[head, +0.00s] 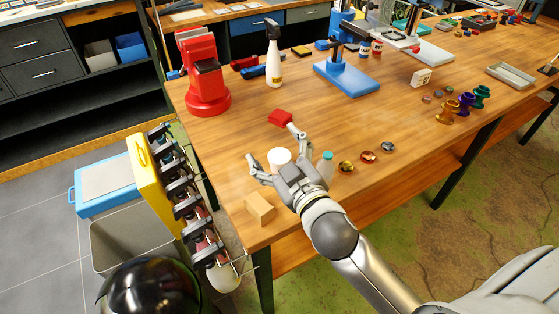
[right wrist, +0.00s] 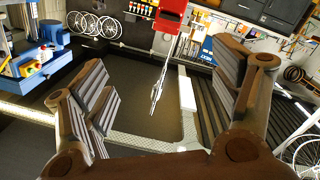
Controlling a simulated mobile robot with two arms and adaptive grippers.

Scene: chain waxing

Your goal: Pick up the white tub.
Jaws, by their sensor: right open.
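The white tub (head: 279,156) stands on the wooden workbench (head: 225,150) near its front left part. My right gripper (head: 270,142) is open, with one finger on each side of the tub in the head view. The palm hides part of the tub's near side, and I cannot tell whether a finger touches it. The right wrist view shows both spread fingers around an empty gap (right wrist: 165,110). A pale block-like shape (right wrist: 187,93) shows beyond it there, and I cannot tell whether it is the tub. My left gripper is not in view.
A red piece (head: 281,117) lies just behind the tub. A teal-capped bottle (head: 326,167) stands close to the gripper's right. A wooden block (head: 259,208) sits near the bench corner. A red vise (head: 206,85) and a spray bottle (head: 273,60) stand farther back.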

